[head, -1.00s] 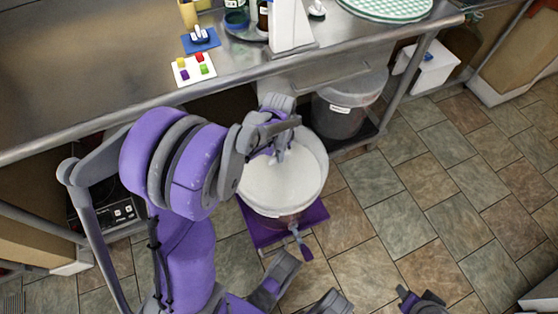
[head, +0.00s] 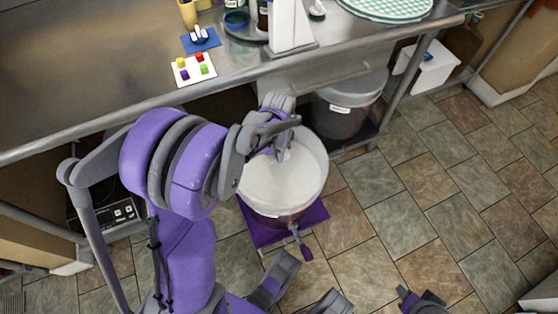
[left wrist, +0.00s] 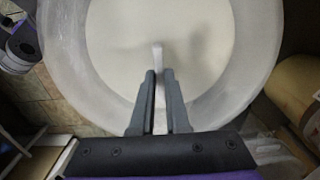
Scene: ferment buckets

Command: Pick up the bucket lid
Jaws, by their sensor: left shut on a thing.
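The white round bucket lid (head: 285,180) shows as a pale disc at the top of a bucket (head: 277,215). The bucket stands on a purple stand (head: 262,238) on the floor. My left gripper (head: 281,152) reaches down from above near the lid's far side. In the left wrist view its grey fingers (left wrist: 160,85) are shut on a thin white upright handle (left wrist: 157,58) at the lid. Whether the lid is clear of the bucket cannot be told.
A steel counter (head: 110,75) runs behind the bucket, its front edge close to my left arm. A second lidded bucket (head: 338,118) stands on a low shelf below it. A tap (head: 299,240) sticks out at the bucket's front. The tiled floor (head: 430,190) to the right is mostly clear.

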